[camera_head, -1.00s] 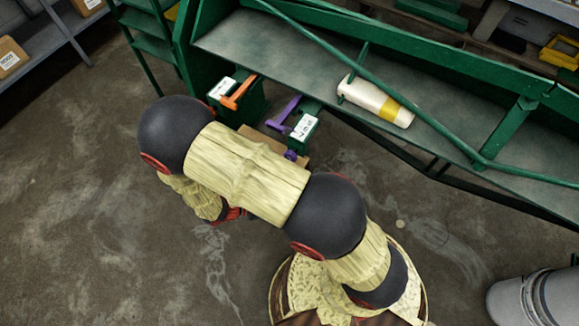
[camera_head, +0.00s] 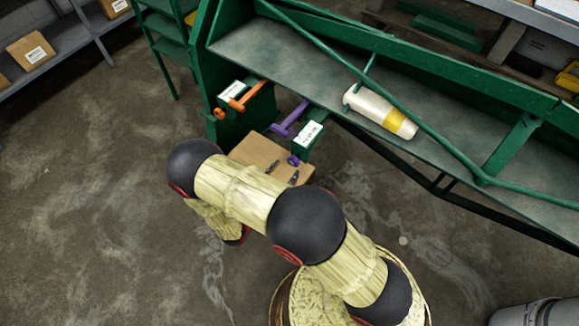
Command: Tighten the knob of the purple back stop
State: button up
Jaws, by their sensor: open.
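The purple back stop (camera_head: 290,119) is a purple bar at the front edge of the green bench, beside a green block (camera_head: 308,139) with a white label. Its round purple knob (camera_head: 293,160) sits below that block. Two dark fingertips of my gripper (camera_head: 282,173) show just below and left of the knob, spread apart with nothing visible between them. They appear short of the knob; height is hard to judge. My arm hides the rest of the gripper.
A tan board or box (camera_head: 262,150) lies under the knob. An orange stop (camera_head: 245,97) with its own knob is to the left. A white bottle with a yellow band (camera_head: 380,112) lies on the green bench (camera_head: 270,45). The floor at left is clear.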

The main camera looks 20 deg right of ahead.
aim_at(292, 163)
jog(key=shift+x, duration=1.7)
jog(key=shift+c, duration=0.4)
jog(key=c, duration=1.1)
jog(key=shift+m+b, duration=0.35)
jog(key=shift+m, duration=0.05)
jog(key=m+b, duration=0.1)
jog(key=m, duration=0.4)
jog(key=m+b, duration=0.3)
jog(key=m, duration=0.3)
jog(key=shift+a+m, duration=0.1)
jog(key=shift+m, duration=0.3)
jog(key=m+b, duration=0.2)
jog(key=m, duration=0.3)
jog(key=shift+b, duration=0.35)
jog(key=m+b, duration=0.3)
jog(key=m, duration=0.3)
jog(key=shift+b, duration=0.4)
jog(key=shift+m, duration=0.3)
